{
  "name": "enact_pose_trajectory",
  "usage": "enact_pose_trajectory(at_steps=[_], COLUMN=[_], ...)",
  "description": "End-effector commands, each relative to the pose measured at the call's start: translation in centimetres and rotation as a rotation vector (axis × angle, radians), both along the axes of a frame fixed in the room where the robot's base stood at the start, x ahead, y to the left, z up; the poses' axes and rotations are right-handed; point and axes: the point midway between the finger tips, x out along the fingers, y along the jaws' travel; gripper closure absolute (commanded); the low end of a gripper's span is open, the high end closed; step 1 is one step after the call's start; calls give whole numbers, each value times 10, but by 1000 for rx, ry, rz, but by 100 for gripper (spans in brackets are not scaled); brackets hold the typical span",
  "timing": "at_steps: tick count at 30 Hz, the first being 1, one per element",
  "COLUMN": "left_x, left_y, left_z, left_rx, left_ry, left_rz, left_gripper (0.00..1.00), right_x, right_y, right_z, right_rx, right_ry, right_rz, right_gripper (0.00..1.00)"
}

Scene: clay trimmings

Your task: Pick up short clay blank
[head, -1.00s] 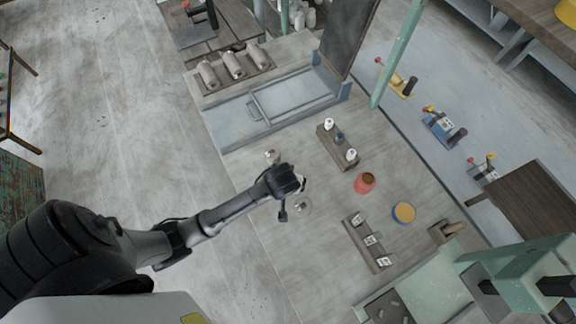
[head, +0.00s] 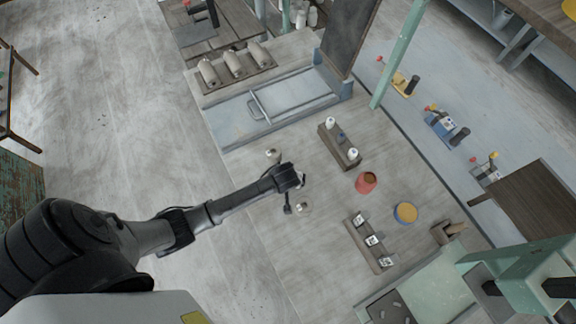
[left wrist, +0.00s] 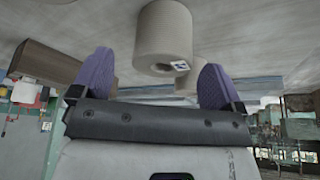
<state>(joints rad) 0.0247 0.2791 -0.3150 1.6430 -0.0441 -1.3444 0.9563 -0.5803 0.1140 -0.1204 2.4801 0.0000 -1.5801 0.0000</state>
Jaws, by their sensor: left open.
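A pale grey cylindrical clay blank (left wrist: 163,35) with a small blue-and-white tag stands in front of my left gripper in the left wrist view, which looks inverted. My left gripper (left wrist: 157,68) is open, its purple fingers either side of the blank's lower part in the picture; contact cannot be told. In the head view the gripper (head: 295,192) is low over the table, beside a small pale piece (head: 304,207). Another small pale piece (head: 273,155) stands just behind it. The gripper partly hides this area. My right gripper is not seen.
A rack with three grey cylinders (head: 233,62) and a blue-grey tray (head: 232,124) lie at the back. A wooden holder with small bottles (head: 338,148), a red pot (head: 366,182), a yellow-topped tub (head: 405,213) and a tagged rack (head: 369,242) stand right.

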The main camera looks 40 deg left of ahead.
Motion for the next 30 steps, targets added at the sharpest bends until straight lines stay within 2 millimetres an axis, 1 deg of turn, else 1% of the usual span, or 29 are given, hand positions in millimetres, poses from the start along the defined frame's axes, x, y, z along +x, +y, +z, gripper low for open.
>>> enact_pose_trajectory(at_steps=[3,6,9,19,30], left_x=[6,9,12,12,12], left_y=[7,9,11,12,12], left_z=[-15,-26,-33,-36,-36], left_rx=[4,2,2,1,1], left_ry=[0,1,0,-1,-1], left_rz=[-1,-1,-1,-1,-1], left_gripper=[7,7,7,8,43], right_x=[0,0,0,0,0], right_y=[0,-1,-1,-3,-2], right_z=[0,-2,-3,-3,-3], right_rx=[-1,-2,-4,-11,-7], right_ry=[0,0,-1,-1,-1], right_rz=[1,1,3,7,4], right_gripper=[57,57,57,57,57])
